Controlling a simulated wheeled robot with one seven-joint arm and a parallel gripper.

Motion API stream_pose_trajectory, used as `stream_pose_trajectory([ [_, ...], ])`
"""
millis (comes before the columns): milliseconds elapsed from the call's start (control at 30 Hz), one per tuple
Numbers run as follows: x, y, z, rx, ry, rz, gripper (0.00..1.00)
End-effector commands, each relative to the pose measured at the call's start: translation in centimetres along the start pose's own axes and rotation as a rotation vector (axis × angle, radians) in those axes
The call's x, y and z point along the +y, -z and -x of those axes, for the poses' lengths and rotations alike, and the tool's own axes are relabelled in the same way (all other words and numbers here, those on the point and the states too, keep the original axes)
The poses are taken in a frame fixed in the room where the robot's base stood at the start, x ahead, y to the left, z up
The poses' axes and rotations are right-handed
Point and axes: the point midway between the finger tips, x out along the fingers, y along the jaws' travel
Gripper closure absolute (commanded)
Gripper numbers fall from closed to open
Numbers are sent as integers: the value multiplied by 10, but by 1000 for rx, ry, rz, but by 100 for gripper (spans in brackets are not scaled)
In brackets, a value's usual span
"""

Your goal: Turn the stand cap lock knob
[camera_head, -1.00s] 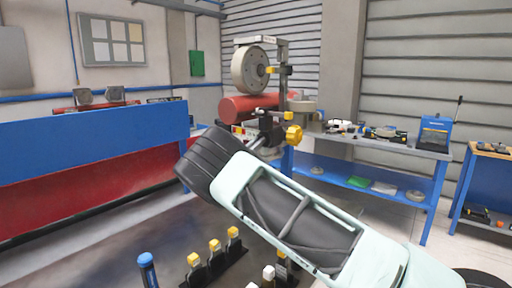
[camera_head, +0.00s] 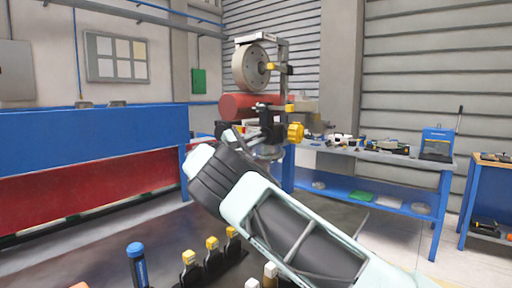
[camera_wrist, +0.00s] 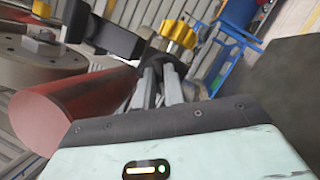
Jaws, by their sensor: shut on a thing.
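A yellow lobed knob (camera_head: 296,131) shows on the right side of the tall stand (camera_head: 284,80). A yellow lobed knob (camera_wrist: 180,33) also shows in the wrist view, just beyond the fingertips. My gripper (camera_wrist: 160,66) is shut on a dark part right in front of that knob. I cannot tell whether this dark part belongs to the lock knob. In the head view my wrist reaches up to the lower left of the stand, and the fingertips are mostly hidden. A red cylinder (camera_head: 250,106) sits on the stand beside the fingers; it is large at left in the wrist view (camera_wrist: 65,115).
A round grey disc (camera_head: 250,66) is on the stand above the red cylinder. A workbench (camera_head: 372,155) with tools stands at right. A blue and red barrier (camera_head: 80,150) is at left. Several black yellow-topped pieces (camera_head: 188,264) stand below my arm.

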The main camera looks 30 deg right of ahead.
Motion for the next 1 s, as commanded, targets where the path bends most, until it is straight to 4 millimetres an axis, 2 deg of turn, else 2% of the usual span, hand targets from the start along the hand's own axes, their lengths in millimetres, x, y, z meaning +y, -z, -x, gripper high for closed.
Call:
stream_pose_trajectory([
  [500,2,0,0,0,180,-430,100],
  [1000,2,-1,0,-2,268,-638,100],
])
